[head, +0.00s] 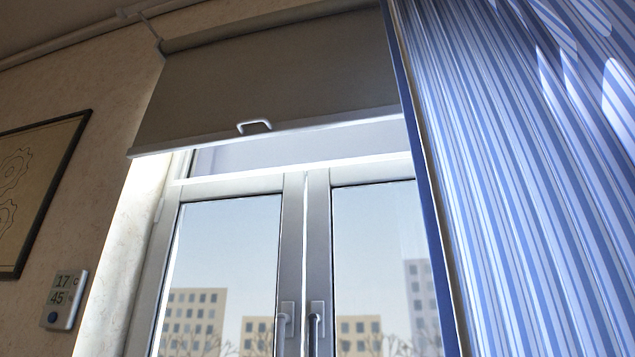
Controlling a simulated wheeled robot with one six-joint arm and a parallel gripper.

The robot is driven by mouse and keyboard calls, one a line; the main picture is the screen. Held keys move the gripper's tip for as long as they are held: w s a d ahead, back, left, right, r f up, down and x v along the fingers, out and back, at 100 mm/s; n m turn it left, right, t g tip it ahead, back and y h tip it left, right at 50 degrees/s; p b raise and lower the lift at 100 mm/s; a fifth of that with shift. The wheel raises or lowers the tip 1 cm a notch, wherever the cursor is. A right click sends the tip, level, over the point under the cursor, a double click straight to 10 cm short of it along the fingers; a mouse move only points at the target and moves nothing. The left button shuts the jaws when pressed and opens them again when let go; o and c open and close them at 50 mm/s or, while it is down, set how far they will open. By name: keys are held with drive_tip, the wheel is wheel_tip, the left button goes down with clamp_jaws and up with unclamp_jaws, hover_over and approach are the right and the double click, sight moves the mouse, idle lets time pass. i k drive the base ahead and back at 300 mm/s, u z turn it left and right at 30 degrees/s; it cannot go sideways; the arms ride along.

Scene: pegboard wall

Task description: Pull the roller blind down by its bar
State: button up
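The roller blind (270,80) is a grey-brown sheet hanging over the top part of the window in the head view. Its pale bar (345,121) runs along the lower edge, tilted in the picture. A small white handle (254,126) sits on the blind just above the bar, near the middle. The right end of the blind meets the edge of the curtain. My gripper is not in view.
A blue striped curtain (530,180) fills the right side. The window (230,250) below the blind has two window handles (285,322). A framed picture (40,180) and a small display unit (64,298) are on the left wall.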

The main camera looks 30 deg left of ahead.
sight(335, 70)
drive_tip(key=z, duration=2.1)
drive_tip(key=k, duration=1)
drive_tip(key=u, duration=2.7)
